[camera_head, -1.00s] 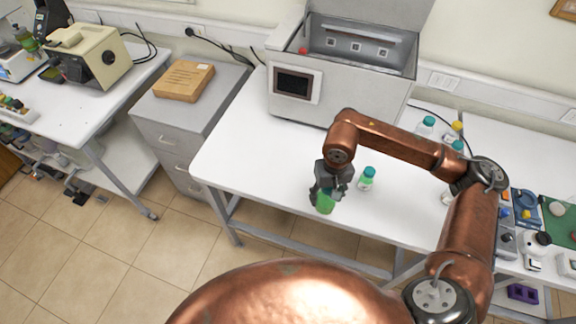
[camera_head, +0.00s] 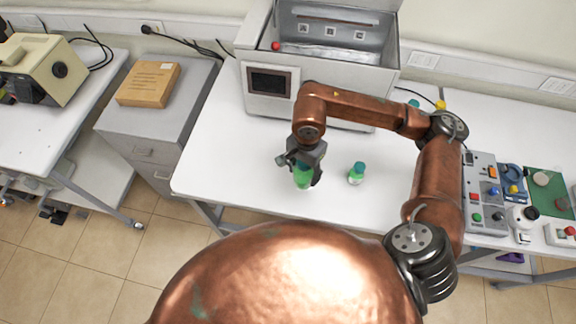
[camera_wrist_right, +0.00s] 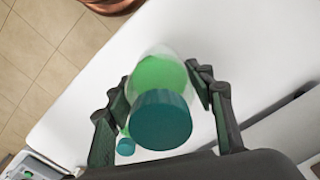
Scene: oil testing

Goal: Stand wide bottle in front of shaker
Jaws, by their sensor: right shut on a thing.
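The wide bottle (camera_head: 303,180), with green liquid, is held in my right gripper (camera_head: 302,172) over the left front part of the white table. The right wrist view shows its teal cap (camera_wrist_right: 161,119) between the two fingers, which close on its sides. I cannot tell whether its base touches the table. The shaker (camera_head: 268,82) is the grey machine with a dark screen and a raised lid, behind the gripper at the back of the table. My left gripper is not in view.
Another small green bottle with a teal cap (camera_head: 356,174) stands right of the held one. A control box (camera_head: 485,195) and a green mat (camera_head: 547,188) lie at the far right. A cardboard box (camera_head: 148,84) sits on the grey cabinet at left. The white tabletop (camera_head: 225,165) left of the gripper is clear.

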